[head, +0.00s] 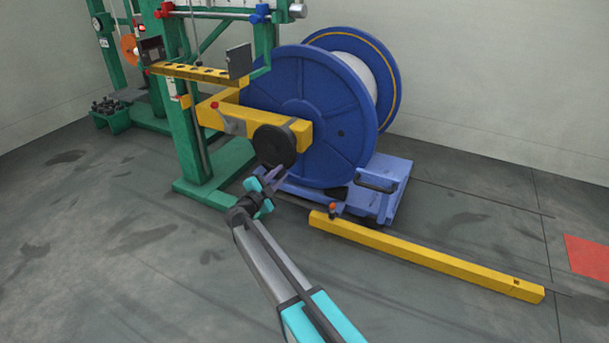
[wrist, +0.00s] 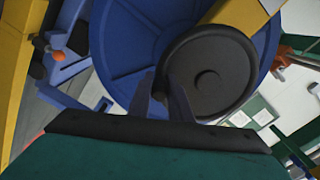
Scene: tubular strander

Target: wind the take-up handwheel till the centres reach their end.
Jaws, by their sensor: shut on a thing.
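The take-up handwheel (head: 275,146) is a dark round wheel on the end of the yellow arm (head: 225,117), in front of the big blue reel (head: 320,110). My gripper (head: 271,178) is at the wheel's lower edge in the head view. In the wrist view, the handwheel (wrist: 232,58) fills the upper middle, and the two fingers of my gripper (wrist: 164,98) are at its lower left rim. The gripper is shut on the handwheel. The exact spot held is hidden between the fingers. The centres are not clearly visible behind the reel and arm.
A blue trolley (head: 385,188) stands under the reel. A long yellow beam (head: 430,256) lies on the floor to the right.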

